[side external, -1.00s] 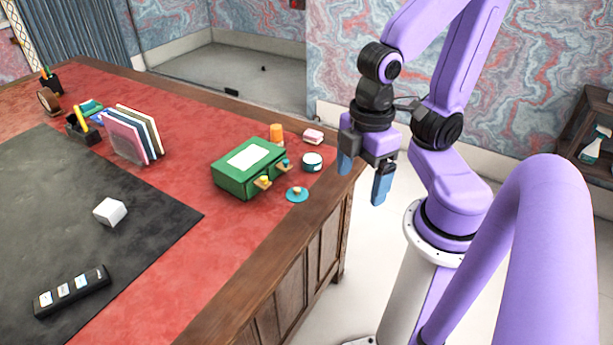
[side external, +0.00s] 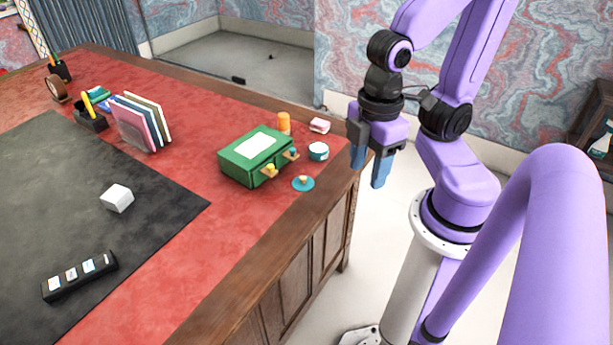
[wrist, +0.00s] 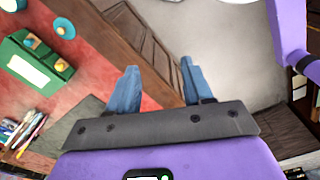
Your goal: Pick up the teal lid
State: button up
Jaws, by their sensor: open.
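The teal lid (side external: 303,184) is a flat round disc with a small wooden knob. It lies on the red leather near the desk's right edge, in front of the green drawer box. It also shows at the upper left of the wrist view (wrist: 64,28). My gripper (side external: 369,168) is open and empty, pointing down just beyond the desk's right edge, to the right of the lid and apart from it. In the wrist view its two blue fingers (wrist: 158,70) stand apart over the wooden edge and floor.
A green box (side external: 254,158) with knobs stands close behind the lid. A white cube (side external: 117,198) lies on the dark mat. The wooden desk edge (side external: 268,229) runs beside the lid.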

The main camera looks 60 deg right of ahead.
jog(key=w+d+f+n+t+h, duration=0.1)
jog(key=w+f+n, duration=0.1)
jog(key=w, duration=0.5)
jog(key=w+d+f+n+h, duration=0.1)
jog(key=w+d+f, duration=0.1)
jog(key=w, duration=0.5)
jog(key=n+h, duration=0.1)
jog(key=n, duration=0.4)
send_near(303, 178)
jog(key=f, duration=0.2)
jog(key=d+f, duration=0.1)
jog(key=shift+w+g+h, duration=0.3)
jog(key=shift+x, duration=2.7)
jog(key=shift+w+a, duration=0.1)
jog(key=shift+a, duration=0.1)
grip_shut()
